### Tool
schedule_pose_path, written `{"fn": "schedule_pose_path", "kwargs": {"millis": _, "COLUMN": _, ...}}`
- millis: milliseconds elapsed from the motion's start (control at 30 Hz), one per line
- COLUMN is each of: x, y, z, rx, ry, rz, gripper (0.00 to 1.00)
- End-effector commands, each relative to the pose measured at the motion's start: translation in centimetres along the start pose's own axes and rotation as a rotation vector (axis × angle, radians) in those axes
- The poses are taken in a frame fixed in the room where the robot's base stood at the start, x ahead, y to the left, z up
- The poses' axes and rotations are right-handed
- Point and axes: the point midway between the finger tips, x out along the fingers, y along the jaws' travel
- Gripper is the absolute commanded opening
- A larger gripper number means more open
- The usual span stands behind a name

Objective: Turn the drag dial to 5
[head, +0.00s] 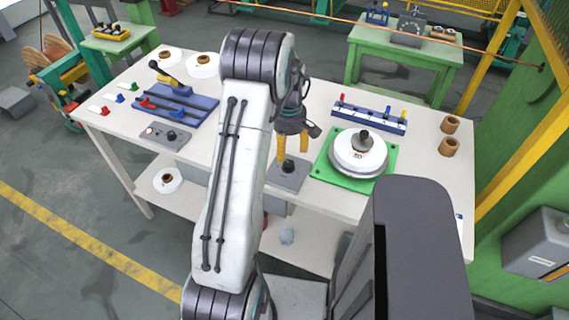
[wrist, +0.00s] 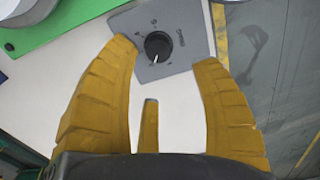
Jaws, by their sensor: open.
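The drag dial is a black round knob (wrist: 158,46) with a white pointer mark, on a grey plate (wrist: 182,28) with small printed markings. In the wrist view the knob lies beyond my fingertips, roughly midway between them. The markings are too small to read surely. In the head view the grey dial box (head: 287,177) stands at the front edge of the white table, its knob (head: 288,165) just below my gripper (head: 293,159). My gripper's yellow fingers are open and empty, and in the wrist view (wrist: 165,62) they point at the plate.
A green plate (head: 324,172) with a white round spool (head: 358,165) stands close right of the dial box. Behind it is a rack with coloured pegs (head: 368,117).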

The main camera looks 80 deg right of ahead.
Motion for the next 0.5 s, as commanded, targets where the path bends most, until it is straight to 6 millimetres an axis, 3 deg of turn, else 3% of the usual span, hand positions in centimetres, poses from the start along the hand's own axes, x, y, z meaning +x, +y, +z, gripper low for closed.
{"fn": "schedule_pose_path", "kwargs": {"millis": 500, "x": 0.35, "y": 0.12, "z": -0.03, "rx": -0.373, "ry": 0.000, "rz": 0.005, "gripper": 0.59}}
